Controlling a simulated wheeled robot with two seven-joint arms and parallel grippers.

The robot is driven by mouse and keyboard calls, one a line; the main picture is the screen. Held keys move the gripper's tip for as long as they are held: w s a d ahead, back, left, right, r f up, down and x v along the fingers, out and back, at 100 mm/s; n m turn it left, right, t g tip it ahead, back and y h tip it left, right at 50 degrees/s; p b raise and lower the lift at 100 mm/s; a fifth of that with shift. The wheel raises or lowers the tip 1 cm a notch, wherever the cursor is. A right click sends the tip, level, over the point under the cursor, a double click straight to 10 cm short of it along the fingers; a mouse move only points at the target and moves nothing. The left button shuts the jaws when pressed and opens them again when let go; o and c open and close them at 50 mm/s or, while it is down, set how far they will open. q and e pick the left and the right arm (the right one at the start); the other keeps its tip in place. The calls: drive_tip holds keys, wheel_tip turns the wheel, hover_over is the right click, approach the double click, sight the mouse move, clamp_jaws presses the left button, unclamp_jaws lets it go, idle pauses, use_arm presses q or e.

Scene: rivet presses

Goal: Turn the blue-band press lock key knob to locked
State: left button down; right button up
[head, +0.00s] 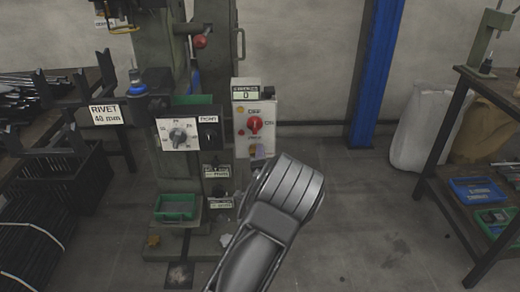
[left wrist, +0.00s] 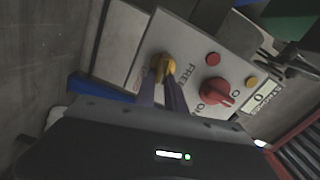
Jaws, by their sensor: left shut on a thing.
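The press control box (head: 243,110) is a pale panel on the press column, with a red rotary knob (head: 254,124) in its middle; the panel (left wrist: 190,45) and red knob (left wrist: 216,92) also show in the left wrist view. A yellow key knob (left wrist: 164,63) sits at the panel's end, beside the word FREE. My left gripper (left wrist: 165,82) is shut on the key knob, its two dark fingers either side of it. In the head view my left wrist hides most of the left gripper (head: 257,153) and the knob. The knob's exact angle is unclear. My right gripper is out of view.
A panel with a grey dial (head: 180,136) is left of the control box. A green tray (head: 176,207) is lower on the press. The floor between is mostly clear.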

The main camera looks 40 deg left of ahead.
use_arm(q)
drive_tip(key=shift+f+m+p, duration=0.25)
drive_tip(key=shift+m+p, duration=0.1)
drive_tip(key=shift+m, duration=0.85)
drive_tip(key=c, duration=1.4)
unclamp_jaws()
drive_tip(key=p+v, duration=0.1)
drive_tip(key=v, duration=0.7)
drive_tip(key=shift+p, duration=0.3)
